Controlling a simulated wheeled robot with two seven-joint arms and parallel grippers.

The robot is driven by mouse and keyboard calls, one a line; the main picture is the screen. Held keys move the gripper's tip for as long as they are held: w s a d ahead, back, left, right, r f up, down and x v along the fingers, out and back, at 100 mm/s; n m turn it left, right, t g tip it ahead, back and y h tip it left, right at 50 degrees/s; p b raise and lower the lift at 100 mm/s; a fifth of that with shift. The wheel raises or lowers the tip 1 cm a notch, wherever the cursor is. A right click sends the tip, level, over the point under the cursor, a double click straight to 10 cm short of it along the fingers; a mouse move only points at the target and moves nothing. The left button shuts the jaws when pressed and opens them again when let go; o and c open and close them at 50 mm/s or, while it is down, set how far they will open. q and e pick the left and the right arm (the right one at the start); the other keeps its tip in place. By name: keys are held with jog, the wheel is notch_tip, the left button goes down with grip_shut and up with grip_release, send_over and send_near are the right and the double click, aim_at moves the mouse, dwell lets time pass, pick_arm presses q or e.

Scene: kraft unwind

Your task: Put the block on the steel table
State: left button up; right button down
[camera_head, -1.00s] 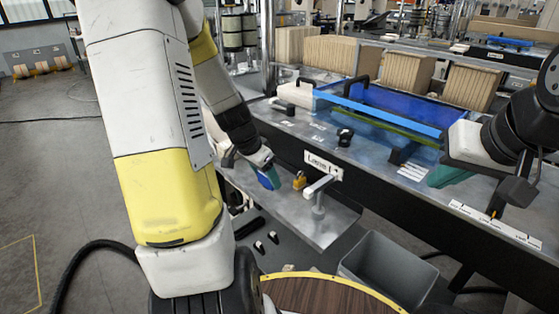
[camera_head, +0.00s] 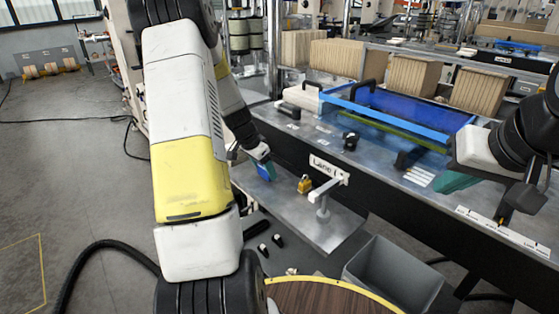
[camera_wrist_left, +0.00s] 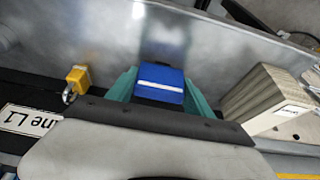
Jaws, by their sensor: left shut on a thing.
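The block (camera_wrist_left: 162,85) is blue with a white stripe and sits between the teal fingers of my left gripper (camera_wrist_left: 163,88) in the left wrist view. My left gripper is shut on it. In the head view, the blue block (camera_head: 264,172) shows small at the end of my left arm, over the left part of the steel table (camera_head: 328,233). The bare steel surface also shows in the left wrist view (camera_wrist_left: 225,42). I cannot tell whether the block touches the steel. My right gripper (camera_head: 456,182) has teal fingers at the right, over the lane bench; its opening is unclear.
A yellow padlock (camera_head: 304,185) and a grey post with a crossbar (camera_head: 325,195) stand near the block. A grey bin (camera_head: 392,275) is in front of the table. The front of the steel surface looks clear.

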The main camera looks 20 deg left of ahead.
pick_arm(q)
jog(key=o, duration=1.5)
jog(key=v, duration=1.2)
jog(key=s+d+r, duration=0.4)
jog(key=d+r, duration=0.2)
jog(key=s+d+r+n, duration=0.1)
jog(key=s+d+r, duration=0.1)
jog(key=s, duration=0.4)
jog(key=s+d+r+n+t, duration=0.1)
jog(key=s+d+r+n, duration=0.1)
jog(key=s+d, duration=0.3)
jog(key=s+d+r+n+t, duration=0.1)
jog(key=s+d+r+n, duration=0.1)
jog(key=s, duration=0.6)
jog(key=shift+s+d+r, duration=0.35)
jog(key=shift+d+r, duration=0.4)
jog(key=shift+d, duration=0.25)
